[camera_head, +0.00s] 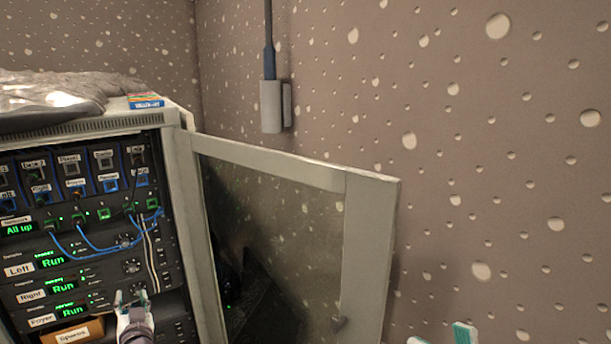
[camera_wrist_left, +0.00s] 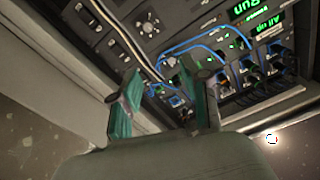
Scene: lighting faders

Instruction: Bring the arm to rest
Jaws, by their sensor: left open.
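My left gripper (camera_head: 131,296) is in front of the lower right part of the open rack, beside the lower units and right of the box labelled Spares. Its two fingers are apart with nothing between them. In the left wrist view the open fingers (camera_wrist_left: 163,98), with green pads, point toward the rack's front, where blue cables and lit displays show. I cannot tell whether a fingertip touches the rack. The green-and-white fingertips of my right gripper (camera_head: 442,336) show at the bottom edge, apart and right of the door; the rest of it is out of view.
The rack (camera_head: 150,232) has units labelled Left, Right and Foyer, each showing Run; another shows All up. Blue and pale cables hang across it. Its glazed door (camera_head: 366,255) stands open to the right. The Spares box (camera_head: 80,332) sits low. A grey cover (camera_head: 50,92) lies on top.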

